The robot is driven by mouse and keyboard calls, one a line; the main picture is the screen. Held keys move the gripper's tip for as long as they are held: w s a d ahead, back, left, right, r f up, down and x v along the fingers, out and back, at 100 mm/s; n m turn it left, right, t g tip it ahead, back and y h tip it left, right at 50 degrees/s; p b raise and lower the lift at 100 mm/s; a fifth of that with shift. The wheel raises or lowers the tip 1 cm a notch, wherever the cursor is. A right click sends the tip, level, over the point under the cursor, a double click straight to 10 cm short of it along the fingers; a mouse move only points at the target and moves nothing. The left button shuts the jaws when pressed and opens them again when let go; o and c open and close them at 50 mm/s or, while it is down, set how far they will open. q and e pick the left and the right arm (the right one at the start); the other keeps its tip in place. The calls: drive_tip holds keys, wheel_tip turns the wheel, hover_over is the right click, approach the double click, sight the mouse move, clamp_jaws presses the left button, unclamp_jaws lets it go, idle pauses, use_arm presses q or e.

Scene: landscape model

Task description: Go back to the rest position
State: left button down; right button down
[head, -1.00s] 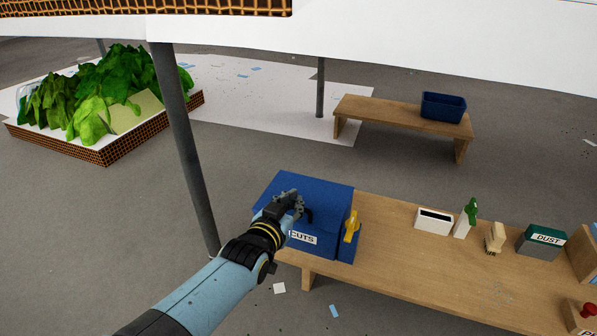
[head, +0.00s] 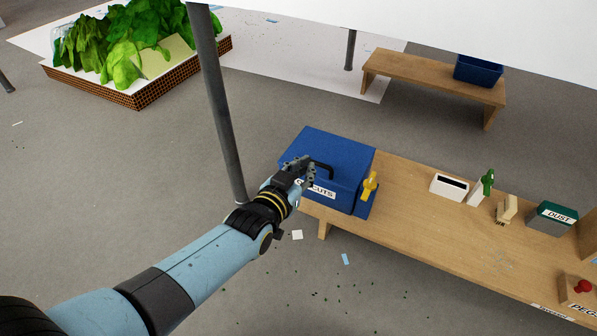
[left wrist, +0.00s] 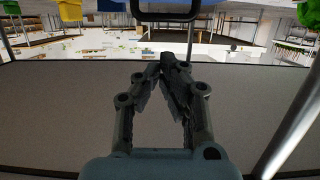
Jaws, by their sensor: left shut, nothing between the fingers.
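My left gripper (head: 305,166) is in front of the blue box (head: 342,150), whose label ends in "CUTS" and is partly covered by the gripper. The box has a dark handle (head: 325,168), which is close to the fingertips in the head view. In the left wrist view my left gripper (left wrist: 160,68) is shut, its fingertips together with nothing between them. A dark bar, apparently the handle (left wrist: 166,15), crosses the top of that view, apart from the fingers. My right gripper is not in view.
The wooden bench (head: 420,215) holds the blue box, a yellow lever (head: 370,186), a white slotted box (head: 449,187), a green bottle (head: 487,183), a brush (head: 507,208) and a "DUST" box (head: 553,218). A grey post (head: 220,110) stands left of the box. Scraps lie on the floor.

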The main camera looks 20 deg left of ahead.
use_arm(q)
drive_tip(key=shift+s+f, duration=0.2)
drive_tip(key=shift+s, duration=1.25)
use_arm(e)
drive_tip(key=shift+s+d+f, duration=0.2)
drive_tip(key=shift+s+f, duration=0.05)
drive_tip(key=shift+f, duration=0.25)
